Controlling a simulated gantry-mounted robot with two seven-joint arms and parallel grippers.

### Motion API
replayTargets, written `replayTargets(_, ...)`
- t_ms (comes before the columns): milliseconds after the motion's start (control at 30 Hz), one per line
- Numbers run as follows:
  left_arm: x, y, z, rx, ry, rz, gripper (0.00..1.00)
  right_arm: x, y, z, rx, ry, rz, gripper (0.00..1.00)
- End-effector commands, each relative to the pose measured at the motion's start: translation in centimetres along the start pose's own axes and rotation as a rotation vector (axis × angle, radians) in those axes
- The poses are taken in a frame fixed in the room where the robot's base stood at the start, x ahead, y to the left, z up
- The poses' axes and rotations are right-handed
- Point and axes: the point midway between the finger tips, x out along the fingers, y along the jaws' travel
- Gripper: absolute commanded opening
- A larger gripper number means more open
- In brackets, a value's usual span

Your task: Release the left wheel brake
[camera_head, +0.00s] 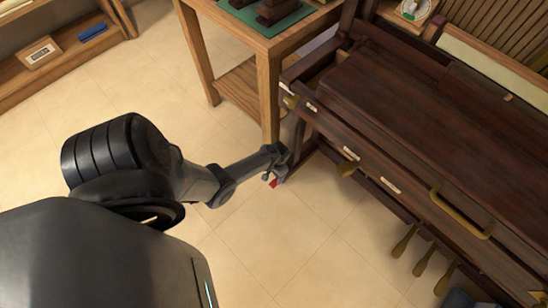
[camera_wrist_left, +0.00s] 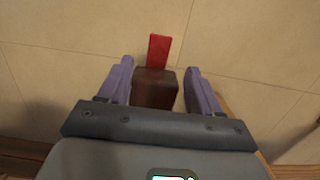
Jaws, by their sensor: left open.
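The left wheel brake is a small red lever (camera_wrist_left: 159,51) in the left wrist view, sticking out from a dark brown block (camera_wrist_left: 155,88). In the head view only a bit of the red lever (camera_head: 274,183) shows, low by the left end of the dark wooden piano (camera_head: 400,110). My left gripper (camera_wrist_left: 155,72) is open, with one purple finger on each side of the brown block. The red lever lies just beyond the fingertips, roughly centred between them. In the head view my left gripper (camera_head: 272,176) reaches down beside the piano's left end. I cannot tell whether the fingers touch the block.
A wooden side table (camera_head: 262,45) stands close behind my left gripper, with a leg near it. Brass pedals (camera_head: 422,255) hang under the piano at the right. A low shelf (camera_head: 70,50) is at the far left. The tiled floor (camera_head: 300,235) before the piano is clear.

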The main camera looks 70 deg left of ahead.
Motion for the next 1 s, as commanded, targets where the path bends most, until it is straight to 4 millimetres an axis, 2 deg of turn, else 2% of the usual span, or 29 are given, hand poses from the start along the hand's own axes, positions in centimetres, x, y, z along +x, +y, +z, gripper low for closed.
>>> replayTargets(33,-1.4,0.0,0.1,0.0,0.0,0.0,0.64,-1.2,0.0,-0.4,0.001,0.0,-0.001,0.36)
replayTargets(100,-2.3,0.0,0.1,0.0,0.0,0.0,0.64,-1.9,0.0,-0.6,0.003,0.001,-0.002,0.36)
replayTargets(333,-3.5,0.0,0.1,-0.001,-0.001,0.0,0.64,-2.7,-0.1,-0.9,0.007,0.002,-0.005,0.36)
replayTargets(733,-2.9,0.5,0.4,0.005,0.026,0.011,0.64,-2.6,-0.1,-0.9,0.007,0.002,-0.005,0.36)
replayTargets(900,-1.2,1.9,2.5,0.017,0.196,0.05,0.64,-2.7,0.0,-0.9,0.005,0.001,-0.004,0.36)
replayTargets(1000,-0.8,1.8,4.1,0.014,0.324,0.05,0.64,-2.7,0.0,-0.9,0.003,0.002,-0.003,0.36)
